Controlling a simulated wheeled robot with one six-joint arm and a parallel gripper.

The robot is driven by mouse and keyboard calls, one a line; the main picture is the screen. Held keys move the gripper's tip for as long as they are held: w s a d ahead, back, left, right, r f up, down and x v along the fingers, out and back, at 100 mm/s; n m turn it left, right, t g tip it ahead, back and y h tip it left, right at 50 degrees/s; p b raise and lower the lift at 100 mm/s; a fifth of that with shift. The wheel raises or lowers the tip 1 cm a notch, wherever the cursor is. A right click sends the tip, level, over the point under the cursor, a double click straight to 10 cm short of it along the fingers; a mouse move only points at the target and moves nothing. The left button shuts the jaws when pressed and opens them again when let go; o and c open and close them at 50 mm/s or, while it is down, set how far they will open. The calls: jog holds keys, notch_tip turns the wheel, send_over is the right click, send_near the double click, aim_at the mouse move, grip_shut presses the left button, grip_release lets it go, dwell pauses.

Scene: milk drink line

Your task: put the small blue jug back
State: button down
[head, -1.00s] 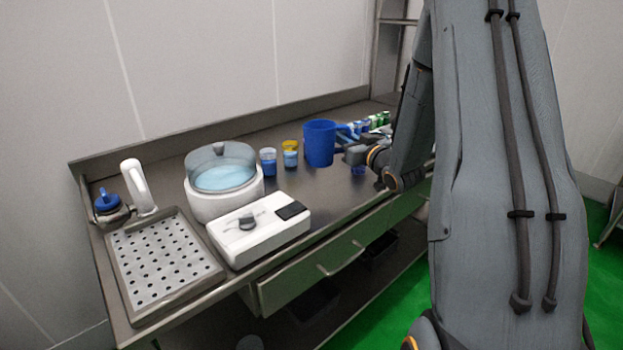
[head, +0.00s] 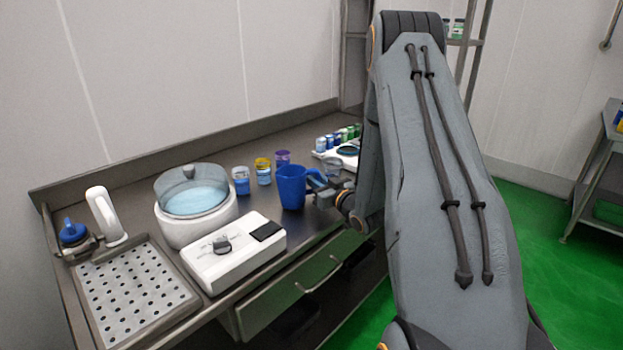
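The small blue jug (head: 291,187) is upright near the front of the steel bench, with its handle on the right. My gripper (head: 316,184) is at the handle from the right and appears shut on it; the fingertips are small and partly hidden. I cannot tell whether the jug's base touches the bench.
Blue (head: 240,181), yellow-rimmed (head: 263,171) and purple (head: 282,158) cups stand behind and left of the jug. A clear cup (head: 333,168) is near my gripper. A lidded water bath (head: 197,205), white control box (head: 232,252) and perforated tray (head: 136,292) fill the left. Small bottles (head: 338,138) stand behind.

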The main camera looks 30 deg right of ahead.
jog(key=shift+f, duration=0.3)
jog(key=shift+f, duration=0.2)
jog(key=c, duration=1.7)
grip_release()
jog(key=shift+c, duration=0.2)
jog(key=shift+r, duration=0.1)
jog(key=shift+r, duration=0.1)
jog(key=s, duration=0.4)
jog(key=s+d+b, duration=0.1)
jog(key=s, duration=0.3)
jog(key=s+b, duration=0.1)
jog(key=s, duration=0.2)
jog(key=shift+s+d, duration=0.4)
